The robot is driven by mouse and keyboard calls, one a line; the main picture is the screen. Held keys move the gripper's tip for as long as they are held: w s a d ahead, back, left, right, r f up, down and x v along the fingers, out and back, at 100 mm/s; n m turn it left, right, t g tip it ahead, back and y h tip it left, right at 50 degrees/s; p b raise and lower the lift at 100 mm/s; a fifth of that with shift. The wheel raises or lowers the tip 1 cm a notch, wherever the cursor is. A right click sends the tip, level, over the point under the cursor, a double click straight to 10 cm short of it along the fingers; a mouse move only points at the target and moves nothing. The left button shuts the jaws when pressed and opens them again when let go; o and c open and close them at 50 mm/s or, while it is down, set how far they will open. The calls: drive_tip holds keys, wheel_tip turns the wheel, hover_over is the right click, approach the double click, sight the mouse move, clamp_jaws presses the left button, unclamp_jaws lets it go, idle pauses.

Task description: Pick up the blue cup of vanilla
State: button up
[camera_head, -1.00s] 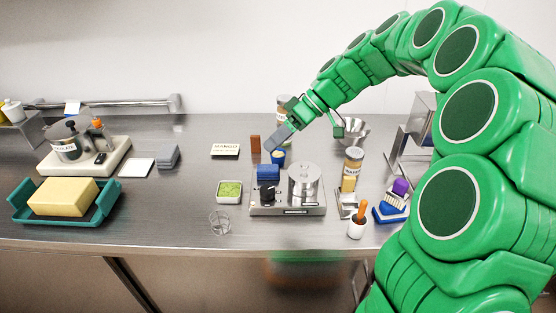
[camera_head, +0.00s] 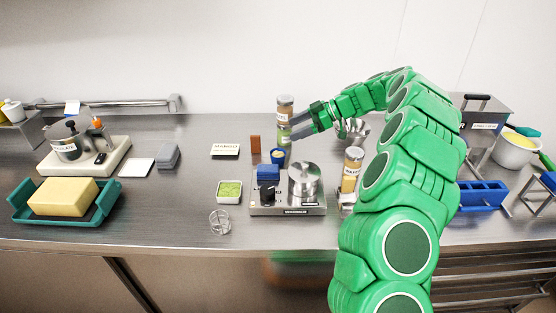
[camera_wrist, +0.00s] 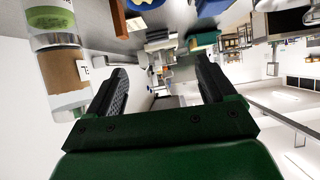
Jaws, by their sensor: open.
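The small blue cup (camera_head: 277,157) with pale yellow contents stands on the counter, just behind the scale in the head view. In the wrist view a blue rounded thing (camera_wrist: 146,4), cut off at the top edge, looks like this cup. My gripper (camera_head: 297,127) is open and empty, above and a little right of the cup, apart from it. Its two dark fingers (camera_wrist: 160,84) stand apart in the wrist view with nothing between them.
Stacked labelled jars (camera_head: 284,107) stand right by my gripper, and in the wrist view (camera_wrist: 65,70) they are close on the left. A brown block (camera_head: 255,145) is left of the cup. A scale (camera_head: 295,205) with a metal pot is in front. A tall jar (camera_head: 351,172) stands right.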

approach(278, 155)
drive_tip(key=shift+s+a+f, duration=0.1)
drive_tip(key=shift+s+a, duration=0.95)
drive_tip(key=shift+a+f, duration=0.15)
drive_tip(key=shift+a, duration=0.45)
drive_tip(key=shift+x, duration=3.1)
drive_tip(key=c, duration=1)
